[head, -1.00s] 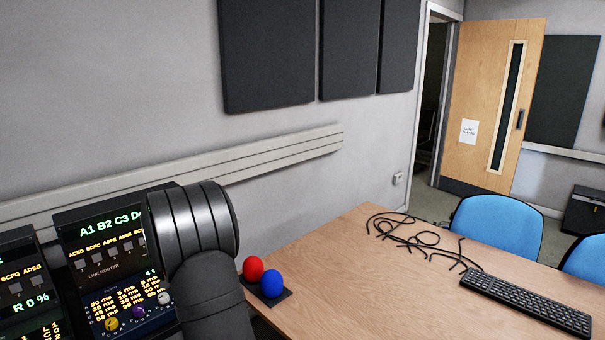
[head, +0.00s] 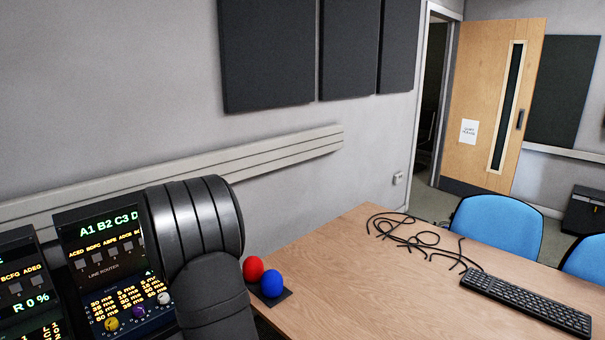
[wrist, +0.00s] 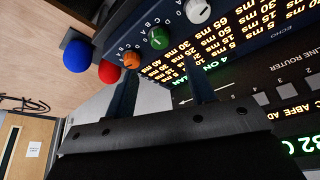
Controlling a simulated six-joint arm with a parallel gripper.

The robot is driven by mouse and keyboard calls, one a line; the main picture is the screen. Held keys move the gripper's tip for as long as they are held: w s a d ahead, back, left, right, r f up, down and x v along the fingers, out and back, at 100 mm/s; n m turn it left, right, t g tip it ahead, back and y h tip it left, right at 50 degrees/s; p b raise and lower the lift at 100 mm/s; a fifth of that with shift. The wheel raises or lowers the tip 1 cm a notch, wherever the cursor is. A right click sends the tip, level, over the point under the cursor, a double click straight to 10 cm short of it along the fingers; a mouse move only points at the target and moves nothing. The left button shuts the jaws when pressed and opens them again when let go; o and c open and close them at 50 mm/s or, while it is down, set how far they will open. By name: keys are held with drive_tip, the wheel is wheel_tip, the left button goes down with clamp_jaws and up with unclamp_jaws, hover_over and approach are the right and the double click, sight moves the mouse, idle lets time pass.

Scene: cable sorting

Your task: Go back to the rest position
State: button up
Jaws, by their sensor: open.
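My gripper (wrist: 161,84) shows in the wrist view with its two dark fingers spread apart and nothing between them. It points toward the lit echo panel (wrist: 215,40) with its knobs. I cannot tell how far the fingertips are from the panel. In the head view, my thick arm link covers part of the area beside the panels (head: 98,232), and the gripper itself does not show.
A red ball (head: 253,269) and a blue ball (head: 271,284) sit on a dark base at the table's near edge. Black cables (head: 410,238) and a keyboard (head: 527,303) lie on the wooden table (head: 345,270). Blue chairs (head: 497,230) stand behind it.

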drive_tip(key=x, duration=0.9)
drive_tip(key=shift+w+f, duration=0.15)
drive_tip(key=shift+f, duration=0.05)
drive_tip(key=shift+d+n+g+y, duration=0.1)
drive_tip(key=shift+n+g+y, duration=0.35)
drive_tip(key=shift+n, duration=1.15)
drive_tip(key=shift+w+d+n+g+y, duration=0.1)
drive_tip(key=shift+n+g+y, duration=0.2)
drive_tip(key=shift+n, duration=0.8)
drive_tip(key=shift+n+g+y, duration=0.15)
drive_tip(key=shift+n+y, duration=0.2)
drive_tip(key=shift+n, duration=0.75)
drive_tip(key=shift+w+n+g+y, duration=0.1)
drive_tip(key=shift+n+g+y, duration=0.35)
drive_tip(key=shift+n, duration=1.25)
drive_tip(key=shift+w+n+g+y, duration=0.1)
drive_tip(key=shift+n+g, duration=0.65)
drive_tip(key=shift+n, duration=0.95)
